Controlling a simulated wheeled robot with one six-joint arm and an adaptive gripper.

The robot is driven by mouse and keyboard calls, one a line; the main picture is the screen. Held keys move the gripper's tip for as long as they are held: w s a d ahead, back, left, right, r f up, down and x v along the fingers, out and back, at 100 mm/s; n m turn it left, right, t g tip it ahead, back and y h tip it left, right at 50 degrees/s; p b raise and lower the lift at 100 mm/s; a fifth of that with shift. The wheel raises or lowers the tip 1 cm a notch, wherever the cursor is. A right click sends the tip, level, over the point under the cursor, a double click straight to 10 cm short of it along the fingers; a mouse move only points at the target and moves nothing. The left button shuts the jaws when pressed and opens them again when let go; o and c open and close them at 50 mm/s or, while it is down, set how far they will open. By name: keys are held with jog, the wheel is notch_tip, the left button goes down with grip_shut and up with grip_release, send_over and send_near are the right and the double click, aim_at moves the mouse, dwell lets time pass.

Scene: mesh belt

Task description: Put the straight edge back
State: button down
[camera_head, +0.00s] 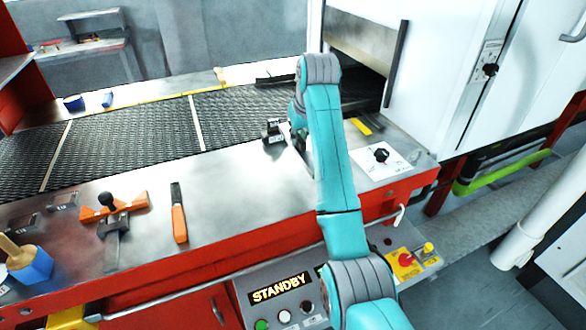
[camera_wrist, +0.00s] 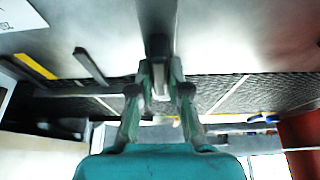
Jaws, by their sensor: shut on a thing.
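My gripper (camera_wrist: 160,82) is shut on a dark, narrow bar, which I take to be the straight edge (camera_wrist: 157,18). In the wrist view the bar runs from between the fingers to the top edge of the picture, over the bright steel ledge. Whether it touches the ledge I cannot tell. In the head view my gripper (camera_head: 297,142) is over the ledge beside the belt, and my arm hides most of it and the bar.
The steel ledge (camera_head: 240,178) borders the black mesh belt (camera_head: 140,137). A knob plate (camera_head: 384,160) and yellow strip (camera_head: 361,126) are at right.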

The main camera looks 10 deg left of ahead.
aim_at(304, 143)
notch_tip(304, 143, down, 8)
jog(key=shift+a+f, duration=0.1)
dwell(0.4)
jog(key=shift+f, duration=0.1)
jog(key=c, duration=1.1)
grip_release()
jog(key=shift+f, duration=0.1)
jog(key=shift+c, duration=0.2)
jog(key=v, duration=1.2)
